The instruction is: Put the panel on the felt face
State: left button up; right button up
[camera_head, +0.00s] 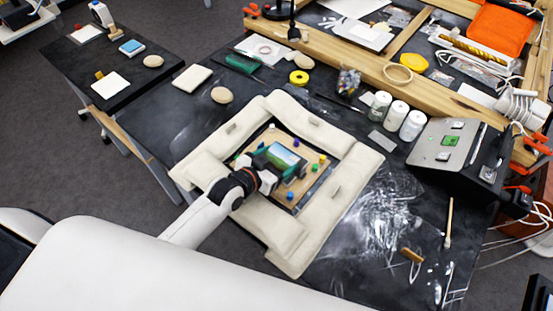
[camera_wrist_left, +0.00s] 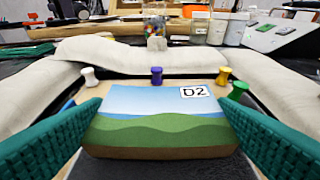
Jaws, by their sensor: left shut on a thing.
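My left gripper (camera_head: 276,160) is shut on a small panel (camera_head: 283,154) painted with blue sky and green hills. In the left wrist view the panel (camera_wrist_left: 160,130) carries a "D2" label, and the teal fingers press its left and right edges. The panel is over a wooden board (camera_head: 318,174) with coloured pegs, inside a cream padded frame (camera_head: 352,172); whether it touches the board is unclear. In the left wrist view, white, blue, yellow and green pegs stand around the panel. I cannot tell which surface is the felt face. My right gripper is not in view.
White jars (camera_head: 397,113), a yellow tape roll (camera_head: 299,77) and a wooden ring (camera_head: 398,73) lie beyond the frame. A black sloped box (camera_head: 455,150) stands right. A side table (camera_head: 78,62) is at upper left.

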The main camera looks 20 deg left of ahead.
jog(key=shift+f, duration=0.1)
pick_arm(q)
jog(key=o, duration=0.9)
jog(key=shift+f, duration=0.1)
jog(key=shift+o, duration=0.2)
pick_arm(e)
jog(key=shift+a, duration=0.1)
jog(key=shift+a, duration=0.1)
pick_arm(q)
jog(key=shift+s+r, duration=0.1)
jog(key=shift+r, duration=0.1)
jog(key=b+v, duration=0.1)
jog(key=v, duration=0.9)
jog(key=shift+s+a, duration=0.15)
jog(key=shift+s, duration=0.2)
jog(key=shift+s+a+r, duration=0.15)
jog(key=shift+s+r, duration=0.2)
jog(key=shift+s, duration=0.1)
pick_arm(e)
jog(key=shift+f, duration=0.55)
